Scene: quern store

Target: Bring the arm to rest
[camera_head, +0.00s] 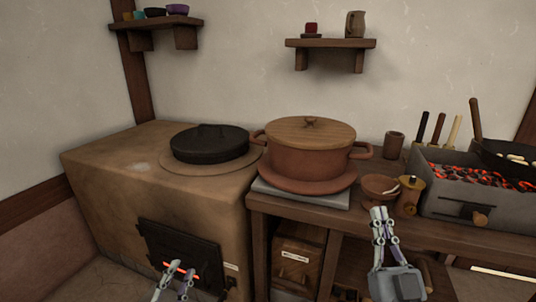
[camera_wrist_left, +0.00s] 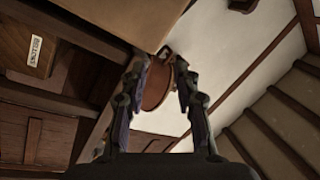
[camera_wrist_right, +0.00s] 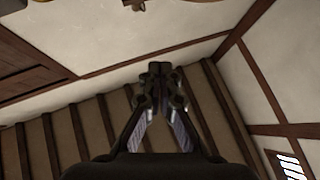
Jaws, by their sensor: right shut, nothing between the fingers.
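My right gripper (camera_head: 379,212) is raised in front of the counter, its two fingers together and empty. It stands in front of the counter edge, below the small brown bowl in the picture. The right wrist view shows its fingertips (camera_wrist_right: 160,70) meeting, with only wall and ceiling behind. My left gripper (camera_head: 178,268) is low in front of the clay stove's dark door. In the left wrist view its fingers (camera_wrist_left: 162,62) are spread apart with nothing gripped. A round brown thing shows beyond them.
The clay stove (camera_head: 110,185) carries a black lid (camera_head: 209,143). A lidded brown pot (camera_head: 300,160) stands on the counter (camera_head: 460,233). A small bowl (camera_head: 378,185), a lidded jar (camera_head: 410,195) and a glowing brazier (camera_head: 455,200) with a pan (camera_head: 497,158) stand to its right.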

